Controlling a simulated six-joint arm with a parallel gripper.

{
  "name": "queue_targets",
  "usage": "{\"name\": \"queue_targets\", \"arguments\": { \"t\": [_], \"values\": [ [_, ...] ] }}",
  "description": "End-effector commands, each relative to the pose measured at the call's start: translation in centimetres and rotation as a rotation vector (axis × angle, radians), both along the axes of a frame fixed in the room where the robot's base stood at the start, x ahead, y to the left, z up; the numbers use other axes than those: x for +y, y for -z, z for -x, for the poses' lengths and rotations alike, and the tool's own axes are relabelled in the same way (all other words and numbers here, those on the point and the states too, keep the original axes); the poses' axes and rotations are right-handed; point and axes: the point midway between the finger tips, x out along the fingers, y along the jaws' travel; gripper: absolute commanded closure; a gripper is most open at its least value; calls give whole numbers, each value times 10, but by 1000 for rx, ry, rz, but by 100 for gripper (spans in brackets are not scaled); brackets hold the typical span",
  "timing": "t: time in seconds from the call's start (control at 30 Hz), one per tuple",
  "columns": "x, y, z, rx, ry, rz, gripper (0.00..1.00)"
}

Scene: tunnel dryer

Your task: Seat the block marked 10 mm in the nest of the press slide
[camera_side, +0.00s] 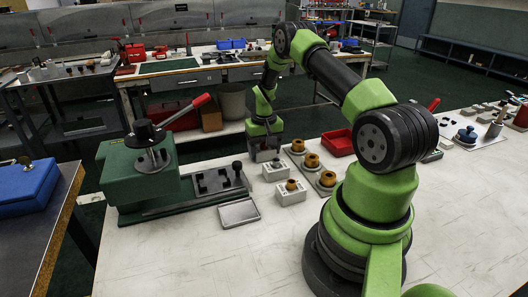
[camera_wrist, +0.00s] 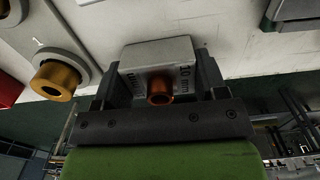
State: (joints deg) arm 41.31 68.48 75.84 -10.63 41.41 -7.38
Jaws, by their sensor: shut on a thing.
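My gripper (camera_wrist: 160,78) is shut on the pale block marked 10 mm (camera_wrist: 148,54), with one finger on each side; a copper-coloured bush shows in the block's face. In the side view my gripper (camera_side: 265,152) hangs above the table, right of the green press (camera_side: 140,175); the held block is hard to make out there. The press slide (camera_side: 218,181), a dark plate with a black knob (camera_side: 237,167), lies in front of the press to the right. Dark raised parts sit on it, but the nest's detail is too small to tell.
Two pale blocks with brass-coloured bushes, one rear (camera_side: 275,171) and one front (camera_side: 290,196), stand near my gripper. A grey plate with brass-coloured rings (camera_side: 312,160) and a red bin (camera_side: 339,142) lie to the right. A flat grey tray (camera_side: 239,213) lies before the slide. The front-left table is clear.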

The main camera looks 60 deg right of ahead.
Motion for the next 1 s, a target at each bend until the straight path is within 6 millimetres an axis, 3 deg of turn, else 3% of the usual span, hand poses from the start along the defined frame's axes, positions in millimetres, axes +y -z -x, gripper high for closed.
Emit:
{"name": "queue_targets", "arguments": {
  "t": [0.17, 0.57, 0.67, 0.9, 1.0],
  "values": [
    [-1, -17, -1, -3, -1, 3, 69],
    [-1, -94, -1, -3, -1, 4, 69],
    [-1, -118, -1, -6, 0, 6, 69],
    [-1, -196, -1, -8, -1, 9, 69],
    [-1, -219, -1, -6, -1, 7, 69]
  ]
}}
